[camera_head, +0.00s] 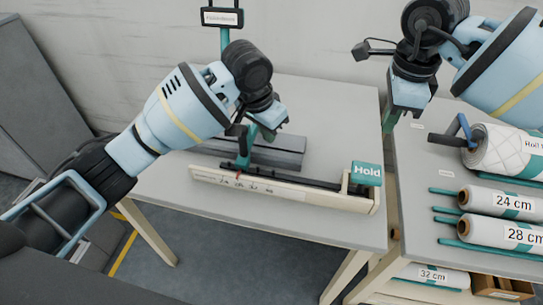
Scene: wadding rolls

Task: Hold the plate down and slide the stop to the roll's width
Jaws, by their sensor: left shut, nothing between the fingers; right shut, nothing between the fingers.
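The cream gauge with a marked scale (290,192) lies across the front of the left table. A teal plate marked "Hold" (367,173) stands at its right end. A teal upright (243,158), which looks like the stop, is near the left part of the scale, with a small red mark at its foot. My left gripper (267,134) is shut just behind and above this upright; I cannot tell whether they touch. My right gripper (388,121) is shut and empty, raised above and behind the Hold plate, apart from it. A quilted white roll (497,150) lies on the right table.
Rolls marked 24 cm (500,203) and 28 cm (500,235) lie on the right table (415,165). A 32 cm roll (432,276) and a carton (502,288) are below. A grey rail (262,152) lies behind the gauge. The left table's back right is clear.

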